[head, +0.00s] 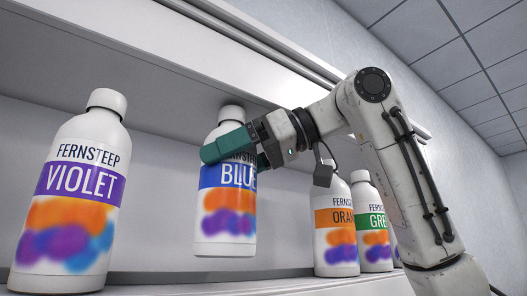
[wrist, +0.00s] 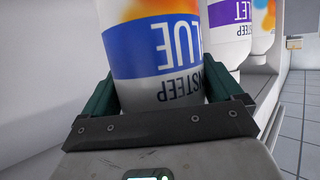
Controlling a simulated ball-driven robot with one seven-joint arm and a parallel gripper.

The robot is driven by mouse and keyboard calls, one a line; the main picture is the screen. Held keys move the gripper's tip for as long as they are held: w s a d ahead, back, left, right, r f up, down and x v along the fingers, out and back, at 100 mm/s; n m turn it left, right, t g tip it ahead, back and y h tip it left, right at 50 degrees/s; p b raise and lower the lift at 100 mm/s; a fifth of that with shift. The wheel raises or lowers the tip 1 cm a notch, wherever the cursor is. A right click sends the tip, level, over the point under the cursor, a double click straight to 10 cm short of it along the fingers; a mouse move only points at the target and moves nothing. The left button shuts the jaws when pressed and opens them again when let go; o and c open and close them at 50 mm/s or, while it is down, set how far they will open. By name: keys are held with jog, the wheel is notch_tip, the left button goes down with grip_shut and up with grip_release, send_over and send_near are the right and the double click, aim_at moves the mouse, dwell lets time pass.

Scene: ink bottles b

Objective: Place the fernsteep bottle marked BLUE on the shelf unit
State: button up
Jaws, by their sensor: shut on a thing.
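The white fernsteep bottle marked BLUE (head: 226,205) is upright in the middle of the head view. My gripper (head: 235,150) is shut on its upper part, near the shoulder, with teal fingers. A gap shows between the bottle's base and the shelf board below it. In the wrist view the BLUE bottle (wrist: 155,45) appears upside down between the two fingers (wrist: 170,95), its label partly cut off. The shelf unit (head: 150,278) is light grey, and the bottle is in front of its back panel.
The VIOLET bottle (head: 72,195) stands on the shelf at left and also shows in the wrist view (wrist: 229,42). The ORANGE bottle (head: 336,235) and GREEN bottle (head: 372,230) stand at right, with another partly hidden by my arm. Free shelf lies between VIOLET and ORANGE. An upper board overhangs.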

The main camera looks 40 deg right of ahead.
aim_at(222, 184)
jog(key=shift+w+a+f+p, duration=0.15)
jog(key=shift+f, duration=0.4)
jog(key=shift+w+a+f+p, duration=0.1)
jog(key=shift+f+p, duration=0.05)
jog(key=shift+f, duration=0.45)
jog(key=shift+w+a+f+p, duration=0.15)
jog(key=shift+f, duration=0.4)
jog(key=o, duration=1.6)
jog(key=shift+f, duration=0.2)
jog(key=shift+o, duration=0.2)
jog(key=shift+r, duration=0.15)
jog(key=b+v, duration=0.3)
jog(key=v, duration=0.9)
